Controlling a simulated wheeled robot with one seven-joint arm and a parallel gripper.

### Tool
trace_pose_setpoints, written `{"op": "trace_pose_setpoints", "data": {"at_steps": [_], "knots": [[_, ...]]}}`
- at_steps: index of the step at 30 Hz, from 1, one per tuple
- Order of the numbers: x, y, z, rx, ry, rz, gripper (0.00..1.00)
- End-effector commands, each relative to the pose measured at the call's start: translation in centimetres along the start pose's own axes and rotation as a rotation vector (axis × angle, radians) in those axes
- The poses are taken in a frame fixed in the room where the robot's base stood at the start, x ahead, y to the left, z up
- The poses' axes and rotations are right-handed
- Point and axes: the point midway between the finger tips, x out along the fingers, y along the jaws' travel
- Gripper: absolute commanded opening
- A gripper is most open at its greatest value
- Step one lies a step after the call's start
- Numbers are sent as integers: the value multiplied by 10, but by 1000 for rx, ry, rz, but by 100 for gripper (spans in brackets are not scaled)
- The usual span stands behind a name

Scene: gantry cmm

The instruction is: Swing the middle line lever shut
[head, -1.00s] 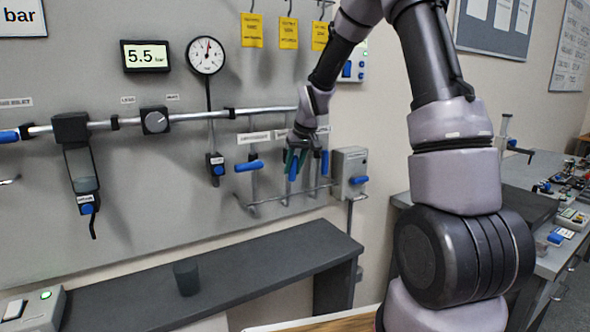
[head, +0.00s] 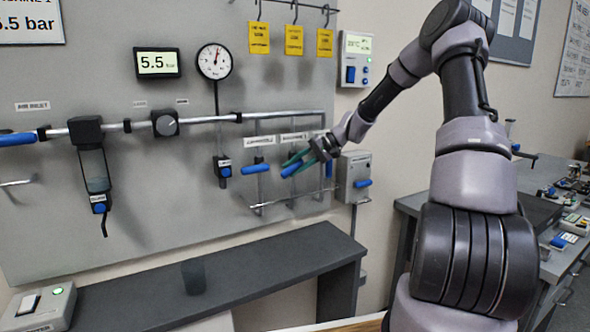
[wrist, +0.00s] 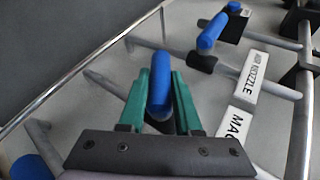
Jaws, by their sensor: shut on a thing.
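The middle line lever has a blue handle (head: 291,168) on a vertical drop pipe of the wall panel. It slants, its free end down to the left in the head view. My gripper (head: 299,161) comes from the right and its green fingers are closed on this handle. In the wrist view the blue handle (wrist: 160,84) stands between the two green fingers of my gripper (wrist: 160,92). The label beside it is partly cut off. The left lever (head: 255,168) lies nearly level, and the right lever (head: 330,168) hangs upright beside my gripper.
A thin rail (head: 290,199) runs across below the levers. A grey box with a blue handle (head: 354,177) stands close on the right. The dark bench (head: 250,268) is below. The neighbouring lever labelled AIR NOZZLE (wrist: 212,34) is close in the wrist view.

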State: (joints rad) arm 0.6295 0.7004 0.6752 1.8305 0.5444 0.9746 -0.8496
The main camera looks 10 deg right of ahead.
Motion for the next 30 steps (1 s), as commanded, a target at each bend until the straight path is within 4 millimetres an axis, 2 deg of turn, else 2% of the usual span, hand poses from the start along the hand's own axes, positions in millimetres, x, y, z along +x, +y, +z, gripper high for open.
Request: {"op": "trace_pose_setpoints", "data": {"at_steps": [15, 30], "knots": [[-3, -8, 0, 163, -82, -389, 0], [-4, -12, 1, 219, -113, -524, 0]]}}
